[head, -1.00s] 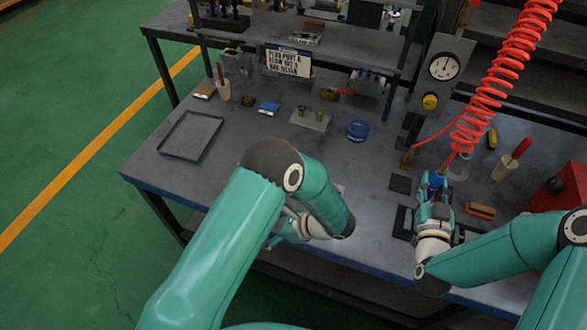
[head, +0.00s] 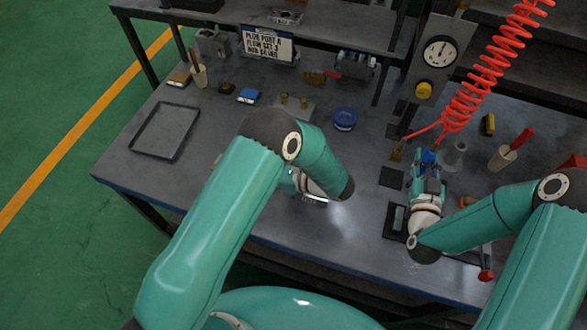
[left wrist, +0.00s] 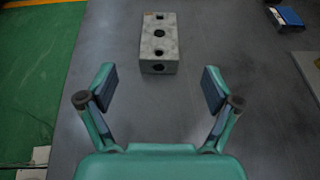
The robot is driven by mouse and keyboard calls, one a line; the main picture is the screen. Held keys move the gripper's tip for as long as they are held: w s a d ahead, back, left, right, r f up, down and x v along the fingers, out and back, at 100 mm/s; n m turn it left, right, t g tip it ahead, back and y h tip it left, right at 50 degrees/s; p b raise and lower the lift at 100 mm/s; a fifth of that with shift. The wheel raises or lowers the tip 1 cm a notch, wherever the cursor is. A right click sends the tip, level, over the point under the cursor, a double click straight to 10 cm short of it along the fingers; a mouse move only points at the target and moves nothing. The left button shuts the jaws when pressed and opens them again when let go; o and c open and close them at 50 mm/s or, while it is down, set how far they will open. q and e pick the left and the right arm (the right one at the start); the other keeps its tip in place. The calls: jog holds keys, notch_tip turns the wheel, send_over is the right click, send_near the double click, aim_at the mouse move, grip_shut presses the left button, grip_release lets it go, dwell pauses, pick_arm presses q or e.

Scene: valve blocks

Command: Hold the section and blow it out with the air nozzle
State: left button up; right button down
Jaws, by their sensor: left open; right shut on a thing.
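The section, a grey block with several dark holes (left wrist: 159,43), lies on the table ahead of my left gripper in the left wrist view. My left gripper (left wrist: 158,88) is open and empty, its two fingers wide apart, with the block beyond the fingertips and not touched. In the head view my left arm hides most of that gripper and I cannot make out the block. My right gripper (head: 428,176) is shut on the blue air nozzle (head: 429,158), on the right of the table. A red coiled hose (head: 490,75) hangs above the nozzle.
An empty dark tray (head: 163,131) lies at the left. A sign (head: 267,45) and gauge panel (head: 438,52) stand at the back. A cup with a red handle (head: 502,158) stands right.

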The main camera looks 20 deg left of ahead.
pick_arm(q)
jog(key=x, duration=1)
jog(key=shift+f, duration=0.1)
jog(key=shift+c, duration=0.3)
jog(key=c, duration=1.6)
jog(key=o, duration=1.6)
jog(key=shift+o, duration=0.2)
jog(key=shift+d, duration=0.15)
